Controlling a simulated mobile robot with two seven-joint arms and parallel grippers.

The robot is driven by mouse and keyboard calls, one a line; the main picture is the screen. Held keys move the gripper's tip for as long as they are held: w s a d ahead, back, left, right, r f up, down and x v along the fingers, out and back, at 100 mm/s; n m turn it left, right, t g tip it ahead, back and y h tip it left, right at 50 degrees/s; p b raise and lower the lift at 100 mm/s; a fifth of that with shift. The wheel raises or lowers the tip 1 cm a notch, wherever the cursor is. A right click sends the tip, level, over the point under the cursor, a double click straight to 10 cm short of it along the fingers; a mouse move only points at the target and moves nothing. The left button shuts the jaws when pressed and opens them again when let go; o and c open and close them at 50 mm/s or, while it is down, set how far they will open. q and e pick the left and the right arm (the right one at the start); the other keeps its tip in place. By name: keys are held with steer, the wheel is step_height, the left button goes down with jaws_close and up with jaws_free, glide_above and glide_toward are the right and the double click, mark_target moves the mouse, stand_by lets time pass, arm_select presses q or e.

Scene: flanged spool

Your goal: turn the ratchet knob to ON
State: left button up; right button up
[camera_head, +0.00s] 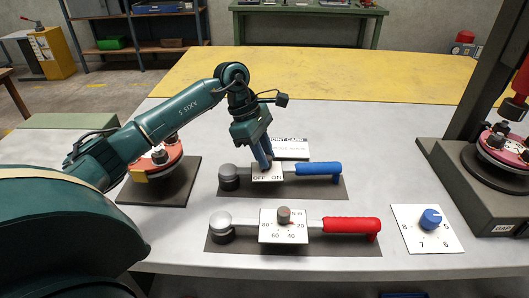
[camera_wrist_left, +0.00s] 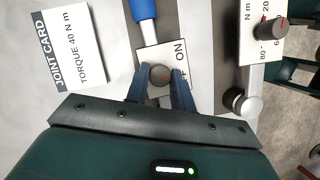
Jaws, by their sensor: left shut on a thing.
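The blue-handled wrench (camera_head: 308,169) lies on a dark mat, with a white OFF/ON plate (camera_head: 266,177) at its middle. My left gripper (camera_head: 265,163) comes down on this plate from above. In the left wrist view its two blue fingers (camera_wrist_left: 160,83) are shut on the ratchet knob (camera_wrist_left: 159,74), one on each side. The knob is grey and round with a small red mark on its face; exactly where the mark points is hard to read. In the head view the fingers hide the knob. My right gripper is not in view.
A red-handled wrench (camera_head: 350,224) with a numbered dial plate lies in front. A blue knob (camera_head: 430,219) on a numbered card is at right. Flanged pieces stand at left (camera_head: 160,160) and right (camera_head: 500,150).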

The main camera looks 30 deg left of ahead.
arm_select(q)
steer(key=c, duration=0.3)
steer(key=shift+n, duration=0.3)
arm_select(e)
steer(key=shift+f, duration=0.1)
arm_select(q)
steer(key=n+t+b, duration=0.1)
steer(key=n, duration=0.1)
steer(key=shift+s+n, duration=0.1)
steer(key=shift+n, duration=0.2)
steer(key=n+t+y, duration=0.1)
steer(key=n, duration=0.1)
steer(key=shift+n+b, duration=0.3)
steer(key=shift+b, duration=0.05)
steer(key=n+t+y+b, duration=0.1)
steer(key=n, duration=0.3)
steer(key=shift+s+d, duration=0.1)
steer(key=shift+d, duration=0.1)
steer(key=shift+n+t+y+b, duration=0.5)
steer(key=shift+n+y, duration=0.3)
steer(key=shift+n, duration=1.2)
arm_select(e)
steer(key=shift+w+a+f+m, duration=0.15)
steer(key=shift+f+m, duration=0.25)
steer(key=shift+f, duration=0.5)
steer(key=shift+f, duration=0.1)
